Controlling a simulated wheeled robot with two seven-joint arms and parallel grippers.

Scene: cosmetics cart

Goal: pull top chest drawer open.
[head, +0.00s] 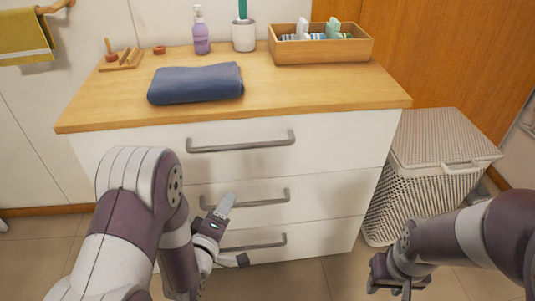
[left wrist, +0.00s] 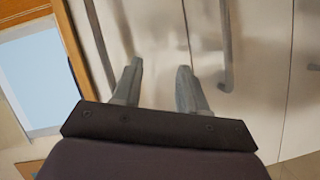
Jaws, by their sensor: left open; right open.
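The white chest (head: 325,143) has a wooden top and three drawers. The top drawer's grey bar handle (head: 240,142) is in plain view in the head view, and this drawer looks shut. My left gripper (head: 236,232) is open and empty in front of the lower drawers, below the top handle. In the left wrist view my left gripper (left wrist: 158,85) has its fingers apart with nothing between them. A bar handle (left wrist: 226,45) is just right of the right finger there; I cannot tell which drawer it belongs to. My right gripper (head: 391,286) is open and empty at lower right.
The middle handle (head: 260,200) and bottom handle (head: 255,243) are partly behind my left gripper. A folded blue towel (head: 196,83), a lotion bottle (head: 201,33), a cup (head: 244,37) and a wooden box (head: 320,50) stand on top. A wicker hamper (head: 440,140) stands right of the chest.

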